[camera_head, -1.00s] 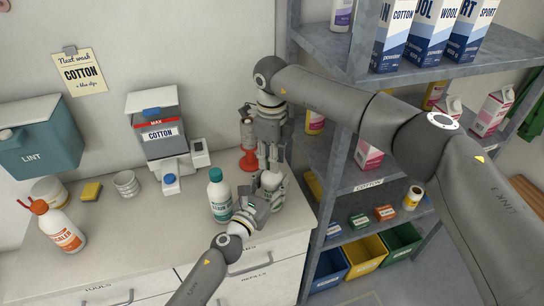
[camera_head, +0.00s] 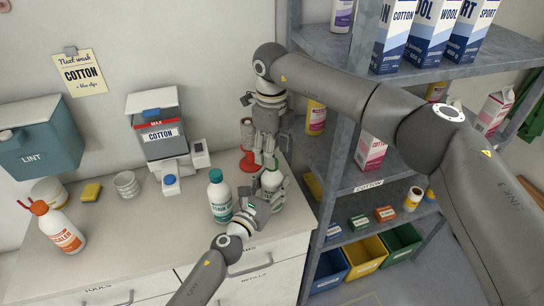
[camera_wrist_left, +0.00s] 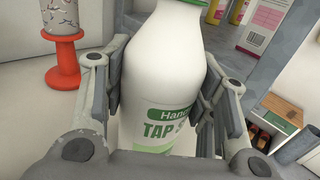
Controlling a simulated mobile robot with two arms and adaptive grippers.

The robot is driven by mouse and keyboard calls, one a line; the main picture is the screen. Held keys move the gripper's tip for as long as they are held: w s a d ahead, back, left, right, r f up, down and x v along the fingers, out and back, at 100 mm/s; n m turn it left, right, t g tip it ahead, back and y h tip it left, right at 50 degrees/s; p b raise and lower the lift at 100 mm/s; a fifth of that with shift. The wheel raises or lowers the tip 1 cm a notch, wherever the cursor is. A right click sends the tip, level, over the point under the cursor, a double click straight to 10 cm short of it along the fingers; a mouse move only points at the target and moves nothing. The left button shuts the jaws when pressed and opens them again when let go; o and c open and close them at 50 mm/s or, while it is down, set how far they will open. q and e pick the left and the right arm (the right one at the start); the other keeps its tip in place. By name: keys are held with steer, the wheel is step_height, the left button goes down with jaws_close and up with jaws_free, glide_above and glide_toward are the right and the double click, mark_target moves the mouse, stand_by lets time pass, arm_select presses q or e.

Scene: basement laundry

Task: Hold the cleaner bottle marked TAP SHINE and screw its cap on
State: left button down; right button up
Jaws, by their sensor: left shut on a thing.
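The white TAP SHINE bottle (camera_wrist_left: 165,100) stands upright between the fingers of my left gripper (camera_wrist_left: 165,95) in the left wrist view. In the head view the bottle (camera_head: 271,180) is at the counter's right end, partly covered by my left gripper (camera_head: 268,192), which is shut on it. A green part, seemingly the cap (camera_wrist_left: 183,3), shows at the bottle's top, cut off by the picture edge. Whether it is seated tightly cannot be told. My right gripper (camera_head: 266,152) points down just above the bottle top, its fingers small and overlapping in the view.
A white bottle with a teal cap (camera_head: 220,196) stands close left of my left gripper. A red stand (camera_head: 249,162) holding a cylinder is just behind. A metal shelf (camera_head: 345,130) borders the counter on the right.

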step_height(320, 180, up, 9)
stand_by(0.3)
steer(key=shift+r, duration=0.1)
arm_select(q)
steer(key=c, duration=0.5)
jaws_free()
steer(key=shift+s, duration=0.1)
steer(key=v, duration=1.2)
